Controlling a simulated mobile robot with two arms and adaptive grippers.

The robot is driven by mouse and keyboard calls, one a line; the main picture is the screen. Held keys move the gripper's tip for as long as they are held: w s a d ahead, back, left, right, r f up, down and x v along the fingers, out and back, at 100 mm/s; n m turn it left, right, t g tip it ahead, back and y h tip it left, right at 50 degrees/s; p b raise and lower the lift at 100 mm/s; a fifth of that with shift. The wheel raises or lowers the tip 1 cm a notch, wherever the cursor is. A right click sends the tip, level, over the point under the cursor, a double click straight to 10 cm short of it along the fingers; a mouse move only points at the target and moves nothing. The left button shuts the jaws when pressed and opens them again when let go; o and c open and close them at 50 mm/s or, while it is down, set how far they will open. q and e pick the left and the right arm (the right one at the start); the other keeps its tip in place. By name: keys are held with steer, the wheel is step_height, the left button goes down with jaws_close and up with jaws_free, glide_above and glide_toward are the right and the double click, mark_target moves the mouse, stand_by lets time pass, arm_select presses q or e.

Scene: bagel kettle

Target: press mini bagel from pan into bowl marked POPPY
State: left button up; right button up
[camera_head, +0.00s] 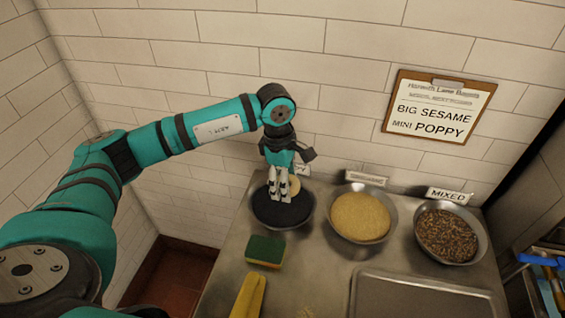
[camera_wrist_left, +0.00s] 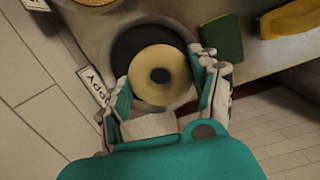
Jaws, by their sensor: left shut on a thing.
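My left gripper (camera_head: 279,190) points down over the left bowl (camera_head: 256,213) of dark seeds. In the left wrist view the gripper (camera_wrist_left: 168,98) is shut on a pale mini bagel (camera_wrist_left: 144,64), one finger on each side. In the head view a small part of the bagel (camera_head: 294,184) shows behind the fingers. The bagel is over the dark seeds (camera_wrist_left: 126,45); I cannot tell whether it touches them. The bowl's label (camera_wrist_left: 95,88) reads partly "PPY" in the wrist view. My right gripper is not in view.
A bowl of pale seeds (camera_head: 361,216) and a bowl marked MIXED (camera_head: 451,235) stand to the right. A green and yellow sponge (camera_head: 265,251) and a yellow object (camera_head: 248,297) lie in front. A metal tray (camera_head: 358,300) is at the front right. A clipboard (camera_head: 439,106) hangs on the wall.

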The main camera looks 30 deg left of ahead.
mark_target(285, 207)
arm_select(q)
steer(key=n, duration=0.1)
steer(key=w+a+n, duration=0.1)
steer(key=n, duration=0.1)
steer(key=shift+w+r, duration=0.15)
steer(key=shift+w, duration=0.15)
steer(key=shift+w+a, duration=0.15)
steer(key=shift+a+f+n, duration=0.1)
steer(key=shift+f+n, duration=0.1)
steer(key=shift+n, duration=0.1)
steer(key=shift+f+b, duration=0.4)
steer(key=shift+f, duration=0.55)
step_height(285, 207, down, 8)
steer(key=b, duration=0.5)
steer(key=shift+r, duration=0.15)
steer(key=shift+f+b, duration=0.2)
steer(key=shift+b, duration=0.25)
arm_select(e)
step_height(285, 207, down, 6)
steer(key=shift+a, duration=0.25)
arm_select(q)
steer(key=shift+f, duration=0.2)
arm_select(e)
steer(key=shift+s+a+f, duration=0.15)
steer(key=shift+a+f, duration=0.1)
arm_select(q)
steer(key=shift+f+b, duration=0.2)
steer(key=shift+b, duration=0.15)
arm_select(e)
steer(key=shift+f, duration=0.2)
